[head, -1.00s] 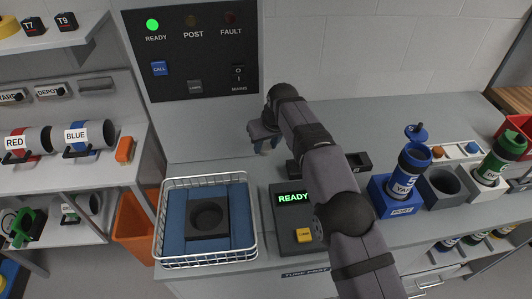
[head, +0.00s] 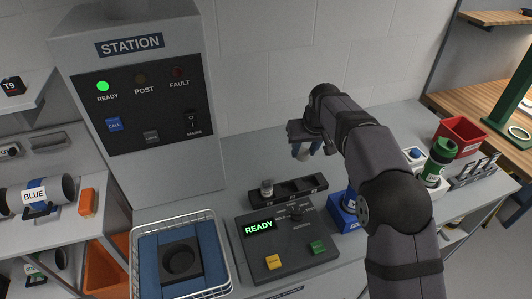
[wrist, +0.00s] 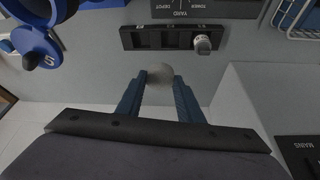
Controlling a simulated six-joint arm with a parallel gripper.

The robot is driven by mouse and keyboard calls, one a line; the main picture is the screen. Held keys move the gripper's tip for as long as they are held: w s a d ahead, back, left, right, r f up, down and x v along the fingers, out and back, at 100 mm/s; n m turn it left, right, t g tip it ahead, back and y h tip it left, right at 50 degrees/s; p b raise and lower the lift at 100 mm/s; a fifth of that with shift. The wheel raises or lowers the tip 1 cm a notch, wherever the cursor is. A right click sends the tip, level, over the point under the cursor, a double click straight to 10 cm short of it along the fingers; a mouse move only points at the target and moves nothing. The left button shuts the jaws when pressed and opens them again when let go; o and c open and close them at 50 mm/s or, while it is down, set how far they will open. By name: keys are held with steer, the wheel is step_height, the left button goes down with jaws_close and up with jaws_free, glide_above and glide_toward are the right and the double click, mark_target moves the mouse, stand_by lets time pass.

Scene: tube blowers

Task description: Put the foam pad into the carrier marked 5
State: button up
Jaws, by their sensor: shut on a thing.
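My gripper (head: 306,152) is over the counter near the back wall, above and behind a black three-slot rack. In the wrist view its two blue fingers (wrist: 160,97) are shut on a small pale grey, rounded piece, which looks like the foam pad (wrist: 160,72). The blue carrier marked 5 (wrist: 42,48) shows at the upper left of the wrist view, apart from the gripper. In the head view my arm hides most of it; only a blue strip (head: 350,197) shows above its blue post block (head: 343,216).
The black rack (head: 292,190) holds a small knob-like piece (head: 267,187) at its left end. A control panel reading READY (head: 258,228) and a wire basket (head: 228,262) are in front. A green carrier (head: 436,160) and red bin (head: 462,133) stand at right.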

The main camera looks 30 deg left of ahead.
steer(key=d+r+m+p, duration=0.2)
steer(key=d+r, duration=0.2)
steer(key=d, duration=0.5)
steer(key=w+d+r+m+h+p, duration=0.1)
steer(key=d+r+m+p, duration=0.1)
steer(key=d, duration=0.7)
steer(key=shift+w+d+r+t+p, duration=0.15)
steer(key=shift+d+r+t+p, duration=0.2)
steer(key=shift+r, duration=0.5)
steer(key=shift+f, duration=0.15)
steer(key=shift+f+b, duration=2.05)
steer(key=shift+f, duration=0.2)
steer(key=shift+f, duration=0.15)
steer(key=shift+f, duration=0.3)
